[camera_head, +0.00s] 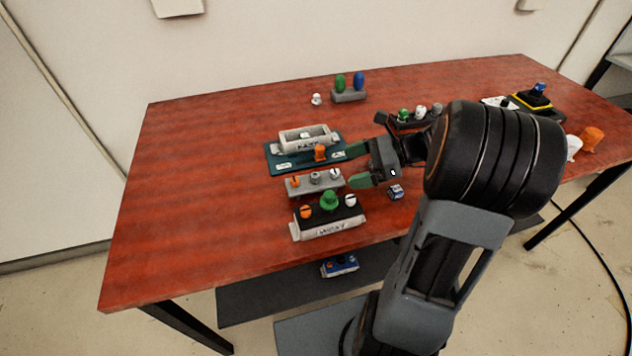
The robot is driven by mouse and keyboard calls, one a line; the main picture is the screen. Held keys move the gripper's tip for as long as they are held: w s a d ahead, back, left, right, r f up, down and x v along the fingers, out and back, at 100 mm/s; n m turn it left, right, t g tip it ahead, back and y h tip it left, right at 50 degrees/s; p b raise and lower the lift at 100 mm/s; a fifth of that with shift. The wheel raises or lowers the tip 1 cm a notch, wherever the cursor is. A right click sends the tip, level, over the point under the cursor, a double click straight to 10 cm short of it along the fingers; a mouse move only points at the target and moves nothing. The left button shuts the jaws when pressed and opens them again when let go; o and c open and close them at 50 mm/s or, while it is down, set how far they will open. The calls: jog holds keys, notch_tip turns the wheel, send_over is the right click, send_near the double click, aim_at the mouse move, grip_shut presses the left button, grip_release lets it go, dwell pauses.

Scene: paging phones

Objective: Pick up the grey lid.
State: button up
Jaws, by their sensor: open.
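A grey bar-shaped piece (303,188), which looks like the grey lid, lies on the red table. An orange, a grey and a white knob stand along its top. My gripper (357,165) is open and points left, with its two green fingers apart. The near finger shows just right of the bar's right end, and the far finger is by the right edge of a teal tray. Nothing shows between the fingers. Whether the near finger touches the bar, and its height above the table, I cannot tell.
The teal tray (284,165) behind holds an open pale box (293,147) and an orange piece (320,153). In front is a white box with a black top (328,219) and knobs. A small blue box (396,192) sits right. The table's left side (190,190) is clear.

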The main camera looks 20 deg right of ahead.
aim_at(336, 171)
jog(key=shift+x, duration=2.15)
jog(key=shift+c, duration=0.3)
jog(key=c, duration=1.2)
